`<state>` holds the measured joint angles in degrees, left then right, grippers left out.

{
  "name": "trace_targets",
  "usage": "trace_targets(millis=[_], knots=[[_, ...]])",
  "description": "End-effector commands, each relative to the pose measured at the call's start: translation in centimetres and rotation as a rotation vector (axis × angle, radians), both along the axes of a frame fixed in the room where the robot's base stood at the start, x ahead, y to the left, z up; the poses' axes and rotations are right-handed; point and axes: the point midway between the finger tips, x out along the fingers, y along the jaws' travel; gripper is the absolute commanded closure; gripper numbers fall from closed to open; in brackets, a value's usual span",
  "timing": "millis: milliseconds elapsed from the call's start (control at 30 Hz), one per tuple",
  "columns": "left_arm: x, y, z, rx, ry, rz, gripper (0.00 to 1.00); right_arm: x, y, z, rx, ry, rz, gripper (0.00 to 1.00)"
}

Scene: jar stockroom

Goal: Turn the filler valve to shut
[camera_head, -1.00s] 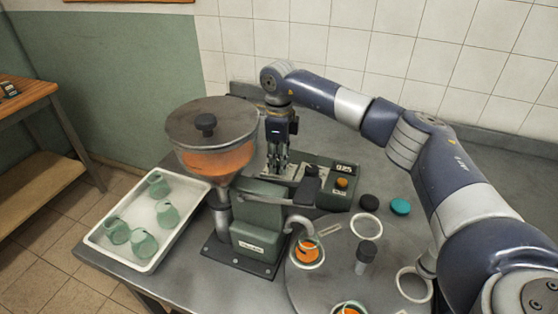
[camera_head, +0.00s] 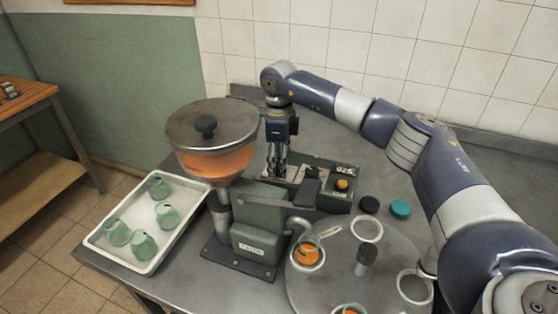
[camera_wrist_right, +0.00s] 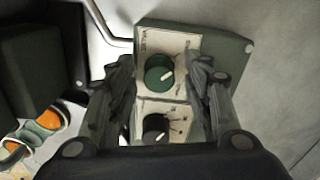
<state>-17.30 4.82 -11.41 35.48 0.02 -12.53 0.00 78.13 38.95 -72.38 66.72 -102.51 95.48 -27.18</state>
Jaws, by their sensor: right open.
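The filler (camera_head: 257,235) is a green machine with a lidded hopper (camera_head: 211,135) of orange filling. Its control panel (camera_head: 318,183) lies behind it. In the right wrist view the panel carries a green knob (camera_wrist_right: 159,76) with a white pointer and, below it, a black knob (camera_wrist_right: 155,128) with a marked dial. Their labels are too small to read. My right gripper (camera_head: 277,170) is open and points down over the panel. In the wrist view its fingers (camera_wrist_right: 161,66) stand either side of the green knob, apart from it. My left gripper is out of view.
A jar with orange filling (camera_head: 308,256) stands under the spout on the round turntable (camera_head: 330,275). A white tray (camera_head: 150,264) with several green glass jars is at left. Dark and teal lids (camera_head: 400,208) lie near the panel. My right arm spans the right side.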

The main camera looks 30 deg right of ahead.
Motion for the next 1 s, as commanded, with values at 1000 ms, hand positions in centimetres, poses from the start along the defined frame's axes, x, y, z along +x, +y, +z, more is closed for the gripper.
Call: trace_targets(millis=[1000], knots=[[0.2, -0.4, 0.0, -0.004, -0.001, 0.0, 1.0, 0.1, 0.0, 12.0, 0.0, -0.003, 0.0, 0.54]])
